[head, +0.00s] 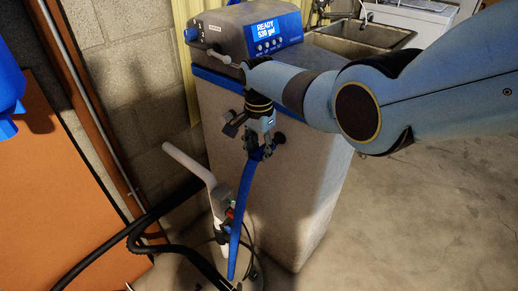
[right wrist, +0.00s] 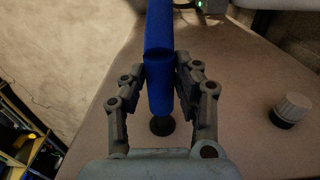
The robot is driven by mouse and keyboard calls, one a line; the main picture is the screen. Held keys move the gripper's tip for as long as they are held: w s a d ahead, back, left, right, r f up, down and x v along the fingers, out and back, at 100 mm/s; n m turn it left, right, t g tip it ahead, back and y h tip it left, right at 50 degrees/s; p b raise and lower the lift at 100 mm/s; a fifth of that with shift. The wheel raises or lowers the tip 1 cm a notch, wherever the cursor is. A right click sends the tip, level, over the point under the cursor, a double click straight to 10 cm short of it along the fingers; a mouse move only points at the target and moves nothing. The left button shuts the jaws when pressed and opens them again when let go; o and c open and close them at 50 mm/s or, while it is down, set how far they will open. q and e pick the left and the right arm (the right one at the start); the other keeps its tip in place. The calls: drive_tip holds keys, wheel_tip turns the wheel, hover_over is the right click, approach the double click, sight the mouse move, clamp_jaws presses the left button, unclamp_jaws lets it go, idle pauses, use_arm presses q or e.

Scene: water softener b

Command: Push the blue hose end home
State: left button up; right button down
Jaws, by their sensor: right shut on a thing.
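The blue hose (head: 243,212) hangs down from my right gripper (head: 263,150), in front of the pale water softener cabinet (head: 305,190). In the right wrist view, my right gripper (right wrist: 160,85) is shut around the blue hose end (right wrist: 159,100), one finger on each side. The hose end points at a dark round port (right wrist: 162,126) on the cabinet face. The port also shows in the head view (head: 280,138), right beside the gripper. The tip overlaps the port in the wrist view; how far it is seated, I cannot tell. My left gripper is not seen.
The softener's control head (head: 245,32) shows a lit READY display. A white pipe (head: 190,162) and black hoses (head: 130,232) stand left of the cabinet. A grey knob (right wrist: 292,109) sits on the cabinet at right in the wrist view. Bare floor (head: 430,200) lies to the right.

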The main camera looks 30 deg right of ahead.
drive_tip(key=shift+d, duration=0.2)
drive_tip(key=shift+w+d+b, duration=0.35)
drive_tip(key=shift+d+b, duration=0.2)
drive_tip(key=shift+d, duration=0.25)
drive_tip(key=shift+w+d+b, duration=0.35)
drive_tip(key=shift+d+b, duration=0.15)
drive_tip(key=shift+d, duration=0.25)
drive_tip(key=c, duration=0.9)
unclamp_jaws()
drive_tip(key=shift+r, duration=0.1)
wheel_tip(320, 180, up, 12)
drive_tip(key=shift+f, duration=0.1)
